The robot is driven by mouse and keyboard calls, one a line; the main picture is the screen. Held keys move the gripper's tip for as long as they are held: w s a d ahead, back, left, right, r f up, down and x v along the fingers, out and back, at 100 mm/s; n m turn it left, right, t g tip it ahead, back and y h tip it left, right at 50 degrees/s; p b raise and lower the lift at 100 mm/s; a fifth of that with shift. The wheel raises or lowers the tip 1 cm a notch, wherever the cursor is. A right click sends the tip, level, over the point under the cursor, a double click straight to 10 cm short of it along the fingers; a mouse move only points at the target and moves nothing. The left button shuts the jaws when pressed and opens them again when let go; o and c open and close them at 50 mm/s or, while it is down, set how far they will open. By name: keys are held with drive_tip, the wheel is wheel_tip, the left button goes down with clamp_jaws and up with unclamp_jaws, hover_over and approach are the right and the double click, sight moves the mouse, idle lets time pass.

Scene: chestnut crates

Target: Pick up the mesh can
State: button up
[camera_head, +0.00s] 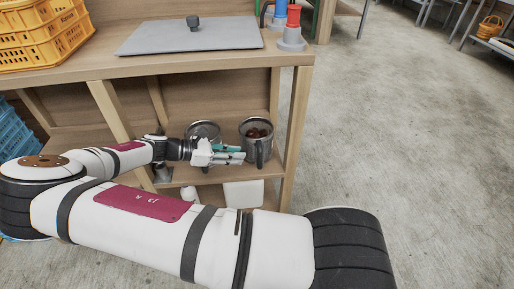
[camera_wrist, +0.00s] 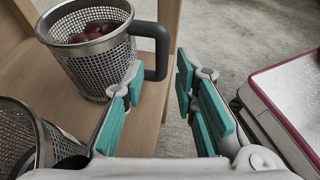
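A grey mesh can (camera_wrist: 92,62) with a black handle (camera_wrist: 159,52) stands upright on the wooden shelf and holds brown chestnuts. It also shows in the head view (camera_head: 247,146), near the shelf's right end. A second mesh can (camera_wrist: 22,125) is partly in view at the lower left of the wrist view; in the head view (camera_head: 203,126) it stands left of the first, partly behind my gripper. My gripper (camera_wrist: 161,74) is open, its teal-padded fingers apart and empty. In the wrist view its fingertips appear on either side of the handle's lower end; I cannot tell whether they touch it.
The shelf's right post (camera_head: 296,135) is close to the chestnut can. The tabletop (camera_head: 180,62) overhangs the cans and bears a grey board (camera_head: 190,36) and a yellow crate (camera_head: 40,35). A white object (camera_head: 243,194) is below the shelf.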

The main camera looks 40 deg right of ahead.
sight(260, 157)
drive_tip(key=b+x, duration=0.2)
drive_tip(key=x, duration=0.2)
drive_tip(key=f+b+x, duration=0.1)
drive_tip(key=x, duration=0.4)
drive_tip(key=shift+a+b, duration=0.25)
drive_tip(key=shift+b, duration=0.15)
drive_tip(key=shift+s+d, duration=0.2)
drive_tip(key=shift+d, duration=0.2)
clamp_jaws()
